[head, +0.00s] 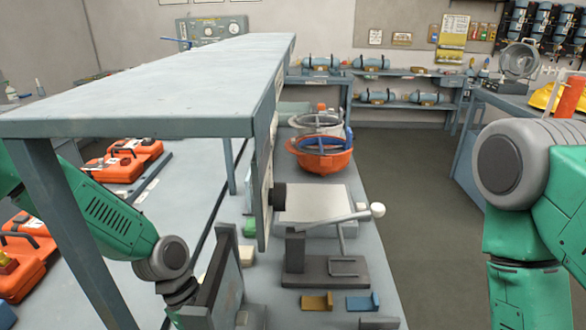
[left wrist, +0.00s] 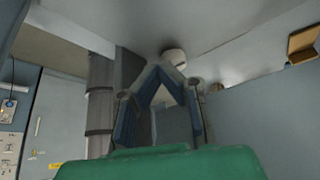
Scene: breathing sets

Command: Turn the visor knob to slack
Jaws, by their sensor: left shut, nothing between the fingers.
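A grey fixture (head: 297,270) stands on the bench in the middle of the head view. I cannot tell which of these is the visor knob. In the left wrist view my left gripper (left wrist: 161,72) is shut and empty, fingertips meeting in a point. A pale round part (left wrist: 174,57) shows just beyond the tips; contact is unclear. My right gripper is out of view.
A raised grey shelf (head: 180,85) overhangs the left of the bench.

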